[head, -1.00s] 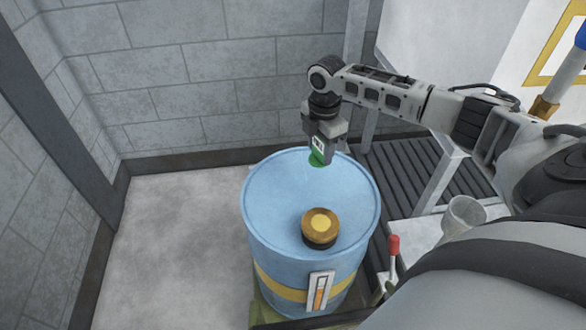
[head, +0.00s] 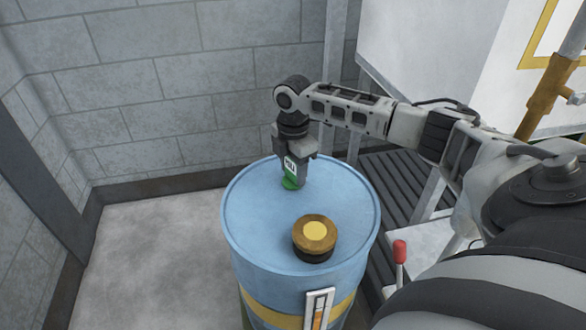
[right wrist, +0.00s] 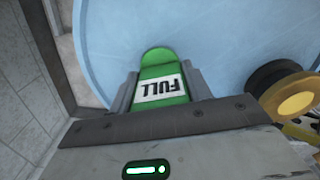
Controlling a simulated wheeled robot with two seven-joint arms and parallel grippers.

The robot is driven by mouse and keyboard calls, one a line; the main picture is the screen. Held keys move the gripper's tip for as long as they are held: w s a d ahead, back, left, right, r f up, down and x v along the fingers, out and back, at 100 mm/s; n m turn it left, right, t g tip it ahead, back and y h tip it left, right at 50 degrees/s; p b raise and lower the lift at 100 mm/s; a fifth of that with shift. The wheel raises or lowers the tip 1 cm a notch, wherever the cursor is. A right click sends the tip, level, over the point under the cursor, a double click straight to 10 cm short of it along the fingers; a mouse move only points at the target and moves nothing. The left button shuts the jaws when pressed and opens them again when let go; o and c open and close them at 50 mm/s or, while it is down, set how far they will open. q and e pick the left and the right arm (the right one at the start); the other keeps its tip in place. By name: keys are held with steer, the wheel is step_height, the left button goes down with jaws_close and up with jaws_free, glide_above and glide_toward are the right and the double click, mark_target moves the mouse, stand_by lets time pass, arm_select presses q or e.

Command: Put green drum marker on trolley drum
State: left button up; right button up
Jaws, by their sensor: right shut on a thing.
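The green drum marker (right wrist: 162,72) has a white label reading FULL and sits between the fingers of my right gripper (right wrist: 160,92). In the head view the right gripper (head: 291,182) points down over the far part of the blue trolley drum's top (head: 255,215), shut on the marker (head: 290,184). The marker's lower end is at or just above the lid; I cannot tell if it touches. A brown and yellow cap (head: 315,237) stands on the drum's lid, nearer than the marker. My left gripper is not in view.
A level gauge (head: 318,308) is on the drum's front. A red-knobbed lever (head: 399,252) stands right of the drum. A slatted dark platform (head: 395,185) and a white cabinet (head: 430,60) lie behind right. Block walls close the left and back; the floor at left is clear.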

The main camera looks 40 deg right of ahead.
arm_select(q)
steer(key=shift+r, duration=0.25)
arm_select(e)
steer(key=o, duration=0.9)
steer(key=shift+f, duration=0.1)
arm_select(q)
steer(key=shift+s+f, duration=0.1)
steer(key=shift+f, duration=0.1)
arm_select(e)
steer(key=shift+o, duration=0.2)
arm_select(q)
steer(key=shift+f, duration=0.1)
arm_select(e)
steer(key=shift+r, duration=0.2)
step_height(320, 180, up, 11)
steer(key=shift+f+p, duration=0.1)
steer(key=shift+p, duration=1)
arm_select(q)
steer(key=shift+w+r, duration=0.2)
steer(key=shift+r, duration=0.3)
arm_select(e)
steer(key=shift+r, duration=0.55)
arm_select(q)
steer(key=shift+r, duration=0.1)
